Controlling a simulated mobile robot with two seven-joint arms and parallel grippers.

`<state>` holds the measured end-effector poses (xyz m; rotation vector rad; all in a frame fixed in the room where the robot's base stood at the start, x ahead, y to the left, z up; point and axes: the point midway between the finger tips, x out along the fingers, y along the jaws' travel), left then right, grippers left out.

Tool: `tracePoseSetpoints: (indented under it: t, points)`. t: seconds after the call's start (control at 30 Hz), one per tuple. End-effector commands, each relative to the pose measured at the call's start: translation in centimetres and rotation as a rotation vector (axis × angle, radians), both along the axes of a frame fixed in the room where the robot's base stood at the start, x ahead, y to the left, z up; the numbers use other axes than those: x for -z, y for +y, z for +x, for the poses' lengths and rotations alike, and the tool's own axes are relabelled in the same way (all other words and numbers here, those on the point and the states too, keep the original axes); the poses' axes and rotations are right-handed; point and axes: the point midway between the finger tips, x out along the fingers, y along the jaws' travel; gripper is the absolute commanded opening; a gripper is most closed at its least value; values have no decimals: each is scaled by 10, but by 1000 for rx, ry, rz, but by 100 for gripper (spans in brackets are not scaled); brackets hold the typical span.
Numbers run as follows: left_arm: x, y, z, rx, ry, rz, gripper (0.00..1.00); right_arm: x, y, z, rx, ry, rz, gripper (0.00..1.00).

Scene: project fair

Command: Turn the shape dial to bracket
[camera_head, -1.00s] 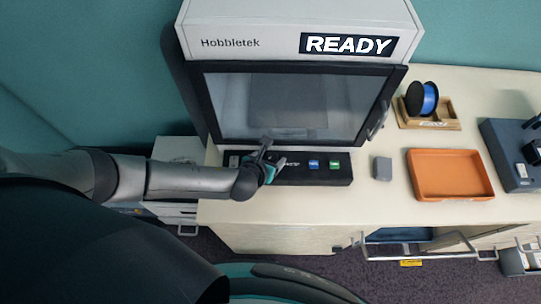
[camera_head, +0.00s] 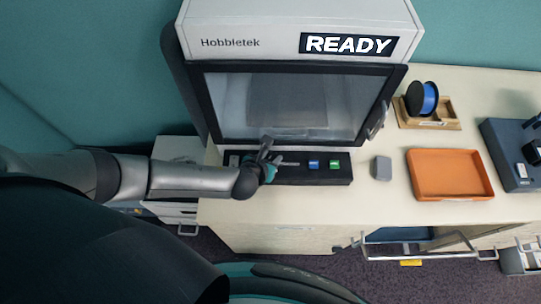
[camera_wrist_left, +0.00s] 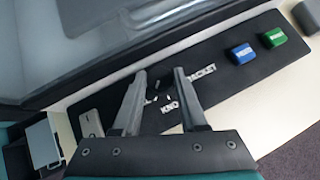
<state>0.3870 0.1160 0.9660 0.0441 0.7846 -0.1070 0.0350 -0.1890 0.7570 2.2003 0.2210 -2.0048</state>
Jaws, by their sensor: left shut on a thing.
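The black control panel (camera_head: 305,177) runs along the front of the white Hobbletek machine (camera_head: 250,38), whose display reads READY. My left gripper (camera_head: 272,156) is down at the left part of this panel. In the left wrist view its two fingers (camera_wrist_left: 160,98) stand a small gap apart, shut on the shape dial, which is dark and hard to make out against the panel. White lettering shows around it, partly covered: "KNO" between the fingers and "CKET" beyond the right finger. My right gripper is out of view.
A blue button (camera_head: 313,164) and a green button (camera_head: 334,163) sit right of the dial. A grey switch-like piece (camera_wrist_left: 90,123) is at the panel's left end. A grey block (camera_head: 381,168), an orange tray (camera_head: 450,176) and a spool holder (camera_head: 428,120) stand further right.

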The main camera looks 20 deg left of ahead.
Motion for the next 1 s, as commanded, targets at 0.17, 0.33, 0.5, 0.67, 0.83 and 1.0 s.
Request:
tracePoseSetpoints:
  t: [0.17,0.33,0.5,0.67,0.83,1.0]
  points:
    - [0,1,0,-1,0,1,0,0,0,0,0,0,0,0]
    - [0,1,0,-8,0,1,0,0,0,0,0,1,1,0]
    - [0,-1,0,-53,0,-1,0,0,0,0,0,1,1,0]
    - [0,-3,0,-143,1,-1,0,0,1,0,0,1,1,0]
    - [0,-5,-1,-284,2,-2,0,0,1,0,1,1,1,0]
    - [0,-7,0,-446,3,-2,0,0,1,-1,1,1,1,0]
